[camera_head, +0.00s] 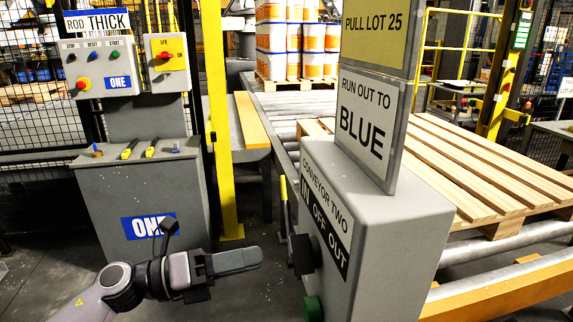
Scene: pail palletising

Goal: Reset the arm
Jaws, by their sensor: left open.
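My left arm comes in from the lower left. Its gripper (240,261) points right, open, with nothing seen between its fingers; the fingers overlap from this angle. It hangs in front of the grey cabinet marked ONE (185,195) and appears short of the grey conveyor box (400,225) on the right. That box bears an IN / OFF / OUT label (325,232), a dark switch handle (303,255) on its left face and a green button (313,308) below. The gripper appears apart from the handle. My right gripper is not in view.
Signs reading PULL LOT 25 (377,30) and RUN OUT TO BLUE (368,118) stand on the box. A wooden pallet (480,165) lies on rollers at right. A yellow post (218,120) rises behind the gripper. Stacked orange-and-white pails (293,40) stand at the back.

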